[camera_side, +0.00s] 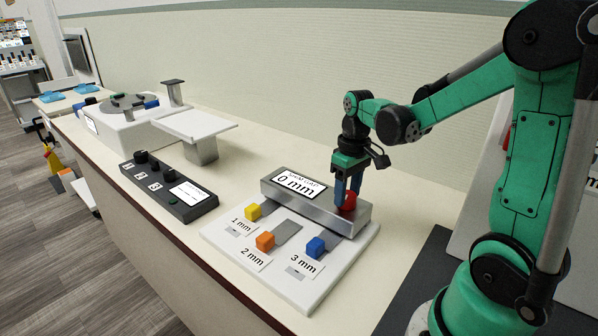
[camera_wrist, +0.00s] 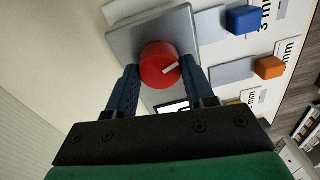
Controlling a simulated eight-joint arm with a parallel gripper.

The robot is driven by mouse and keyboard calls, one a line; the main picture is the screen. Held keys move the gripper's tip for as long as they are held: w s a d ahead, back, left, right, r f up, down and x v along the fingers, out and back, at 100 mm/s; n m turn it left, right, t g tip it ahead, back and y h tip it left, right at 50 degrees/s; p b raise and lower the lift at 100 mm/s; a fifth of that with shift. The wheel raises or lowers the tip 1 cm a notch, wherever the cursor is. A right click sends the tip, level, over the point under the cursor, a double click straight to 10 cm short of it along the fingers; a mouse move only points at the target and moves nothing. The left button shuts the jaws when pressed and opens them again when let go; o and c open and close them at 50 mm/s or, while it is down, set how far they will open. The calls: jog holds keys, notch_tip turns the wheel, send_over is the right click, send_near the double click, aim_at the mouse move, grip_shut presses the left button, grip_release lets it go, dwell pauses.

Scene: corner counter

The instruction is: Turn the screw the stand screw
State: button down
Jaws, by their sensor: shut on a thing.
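The stand screw is a red round knob (camera_wrist: 158,66) with a white mark on its top. It sits on the grey metal block (camera_side: 358,219) of the white stand. In the side view the red knob (camera_side: 349,203) shows partly behind my fingers. My gripper (camera_side: 348,200) points down with its dark blue fingers at the knob. In the wrist view my gripper (camera_wrist: 160,72) has one finger on each side of the knob, shut on it. A display (camera_side: 297,183) on the block reads 0 mm.
The white base (camera_side: 310,292) carries yellow (camera_side: 253,212), orange (camera_side: 265,241) and blue (camera_side: 315,247) blocks labelled 1, 2 and 3 mm. A black control box (camera_side: 168,188) stands to the left. A white platform (camera_side: 196,124) and a turntable unit (camera_side: 125,105) stand farther back. The wall runs behind.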

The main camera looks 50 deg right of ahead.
aim_at(348, 194)
jog(key=shift+m, duration=2)
jog(key=shift+c, duration=1.6)
grip_release()
jog(key=shift+r, duration=0.1)
jog(key=shift+d+r, duration=0.1)
jog(key=shift+r, duration=2.6)
